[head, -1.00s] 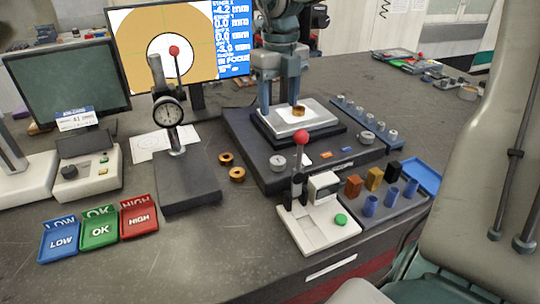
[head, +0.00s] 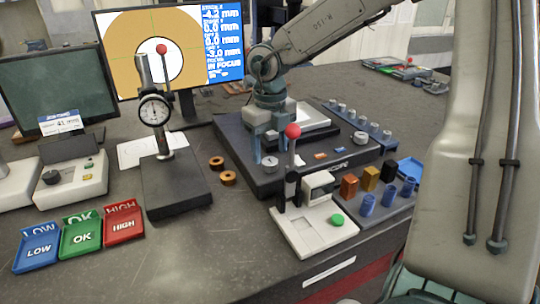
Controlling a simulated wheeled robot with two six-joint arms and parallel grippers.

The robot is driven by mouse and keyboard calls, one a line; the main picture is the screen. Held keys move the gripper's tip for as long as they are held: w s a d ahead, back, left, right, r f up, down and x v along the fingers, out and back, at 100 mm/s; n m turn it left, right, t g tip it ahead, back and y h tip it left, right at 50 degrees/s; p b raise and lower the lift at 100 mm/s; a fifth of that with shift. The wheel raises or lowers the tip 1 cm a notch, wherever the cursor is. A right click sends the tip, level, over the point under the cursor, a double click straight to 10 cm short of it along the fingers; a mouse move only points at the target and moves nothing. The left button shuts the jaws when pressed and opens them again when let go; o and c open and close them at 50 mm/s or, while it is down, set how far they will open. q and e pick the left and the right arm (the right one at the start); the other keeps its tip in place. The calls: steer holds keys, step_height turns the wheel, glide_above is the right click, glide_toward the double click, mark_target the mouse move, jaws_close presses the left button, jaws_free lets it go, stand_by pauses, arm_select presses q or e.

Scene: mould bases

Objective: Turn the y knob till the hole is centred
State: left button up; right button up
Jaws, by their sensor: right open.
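My right gripper (head: 270,153) points down, open, over the left front of the dark microscope stage base (head: 245,166). A silver knob (head: 270,161) shows between or just behind its fingertips; I cannot tell if they touch it. A second silver knob (head: 341,165) stands further right on the base's front. I cannot read which one is y. The monitor (head: 222,85) shows a white hole (head: 158,68) in a tan disc with a green crosshair, beside readouts including -4.2 mm, -3.0 mm and "IN FOCUS". The ring on the stage is hidden by my gripper. My left gripper is not in view.
A red-ball lever press (head: 310,230) stands close in front of the base. A dial gauge stand (head: 175,185) and two copper rings (head: 222,170) are left. Blue, green and red trays (head: 80,235) lie front left. Coloured blocks and blue cups (head: 367,204) are right.

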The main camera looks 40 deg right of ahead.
mark_target(270, 165)
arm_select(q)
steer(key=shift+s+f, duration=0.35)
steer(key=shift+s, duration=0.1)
arm_select(e)
steer(key=shift+f, duration=1.35)
steer(key=c, duration=1)
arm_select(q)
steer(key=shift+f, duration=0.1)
